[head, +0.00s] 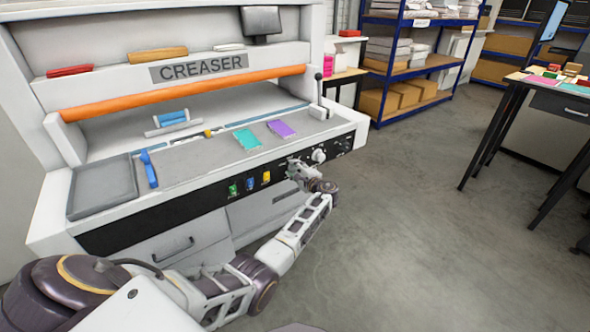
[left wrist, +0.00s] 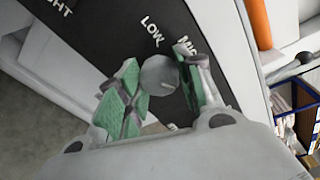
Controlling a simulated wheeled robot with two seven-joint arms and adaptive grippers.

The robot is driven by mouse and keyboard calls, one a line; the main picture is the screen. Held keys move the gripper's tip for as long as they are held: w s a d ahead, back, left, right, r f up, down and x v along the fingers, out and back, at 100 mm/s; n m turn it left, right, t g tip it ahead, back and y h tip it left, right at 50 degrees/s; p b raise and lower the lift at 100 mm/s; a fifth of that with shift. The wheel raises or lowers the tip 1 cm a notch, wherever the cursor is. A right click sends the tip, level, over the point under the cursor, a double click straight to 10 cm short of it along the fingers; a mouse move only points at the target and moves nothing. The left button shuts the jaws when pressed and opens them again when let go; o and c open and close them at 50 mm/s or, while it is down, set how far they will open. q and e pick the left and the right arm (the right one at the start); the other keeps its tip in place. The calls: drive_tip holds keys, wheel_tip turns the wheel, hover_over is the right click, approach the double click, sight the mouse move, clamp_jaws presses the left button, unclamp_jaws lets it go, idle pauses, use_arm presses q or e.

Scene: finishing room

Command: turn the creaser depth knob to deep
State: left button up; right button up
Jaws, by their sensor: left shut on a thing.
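The creaser (head: 190,110) is a large white machine with a black front panel (head: 215,205). My left gripper (head: 297,168) is at the right part of this panel. In the left wrist view the green-padded fingers of my left gripper (left wrist: 158,85) are shut on a round grey knob (left wrist: 158,73). White labels "LOW" and what looks like "MID" stand beside that knob. A label ending in "GHT" is farther left. A white knob (head: 318,155) shows just right of the gripper in the head view. My right gripper is not in view.
Green, blue and yellow rocker switches (head: 250,184) sit left of the gripper on the panel. Teal (head: 247,139) and purple (head: 281,129) cards lie on the creaser bed. Blue shelving (head: 408,70) and a dark-legged table (head: 550,88) stand to the right, with open floor between.

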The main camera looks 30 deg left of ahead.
use_arm(q)
drive_tip(key=shift+d+f, duration=0.1)
drive_tip(key=o, duration=1)
drive_tip(key=shift+d, duration=0.1)
drive_tip(key=shift+v, duration=5.9)
